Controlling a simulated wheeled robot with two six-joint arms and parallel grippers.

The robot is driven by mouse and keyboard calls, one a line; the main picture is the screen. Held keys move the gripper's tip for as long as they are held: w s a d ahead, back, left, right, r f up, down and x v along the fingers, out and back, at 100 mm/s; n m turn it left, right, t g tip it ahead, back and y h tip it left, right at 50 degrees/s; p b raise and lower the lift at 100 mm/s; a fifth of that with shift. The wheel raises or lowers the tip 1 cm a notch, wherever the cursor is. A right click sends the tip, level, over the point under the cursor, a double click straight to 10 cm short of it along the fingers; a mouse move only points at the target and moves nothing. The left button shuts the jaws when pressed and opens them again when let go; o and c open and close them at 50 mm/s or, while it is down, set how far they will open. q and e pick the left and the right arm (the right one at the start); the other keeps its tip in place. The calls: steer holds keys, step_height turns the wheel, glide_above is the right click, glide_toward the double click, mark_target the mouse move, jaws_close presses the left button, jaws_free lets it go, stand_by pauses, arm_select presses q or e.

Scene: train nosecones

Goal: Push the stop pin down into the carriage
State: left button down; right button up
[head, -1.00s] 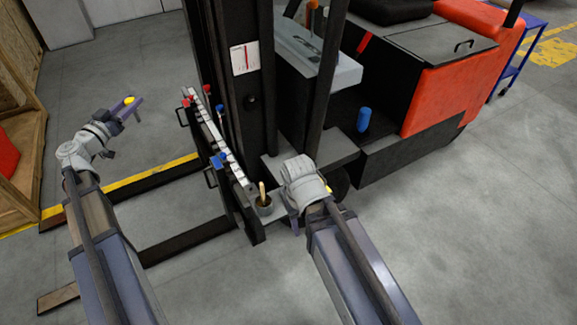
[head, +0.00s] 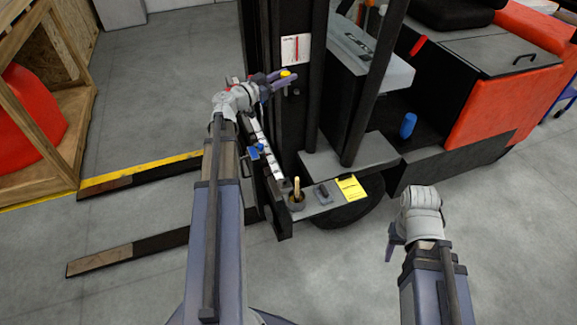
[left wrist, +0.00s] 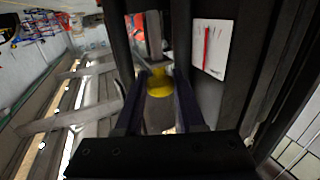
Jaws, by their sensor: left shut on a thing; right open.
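My left gripper (head: 278,82) is shut on a yellow-headed piece (head: 286,73), which looks like the stop pin, near the top of the carriage by the black mast. In the left wrist view the yellow head (left wrist: 160,84) sits between the two dark fingers (left wrist: 160,100). Its lower part is hidden, and I cannot tell whether it is in a hole. The carriage (head: 264,150) is a dark frame with a white-marked bar and a blue latch (head: 256,151); my left arm hides part of it. My right gripper (head: 393,243) is open and empty over the floor at the right.
A ledge beside the carriage holds a cup with a wooden-handled tool (head: 297,192), a small dark block (head: 322,194) and a yellow note (head: 350,187). Forks (head: 150,245) stick out left. A wooden crate (head: 40,150) stands far left. Floor at the lower right is clear.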

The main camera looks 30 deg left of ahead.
arm_select(q)
steer(key=b, duration=3.7)
glide_above(284, 179)
steer(key=s+d, duration=0.1)
steer(key=s, duration=0.1)
step_height(284, 179, down, 38)
steer(key=shift+w+d+f, duration=0.1)
steer(key=shift+w+d, duration=0.1)
steer(key=shift+s, duration=0.1)
step_height(284, 179, down, 6)
steer(key=b, duration=0.6)
steer(key=shift+f, duration=0.15)
steer(key=shift+s+f+b, duration=0.1)
steer(key=shift+f+b, duration=2.1)
steer(key=shift+f, duration=0.1)
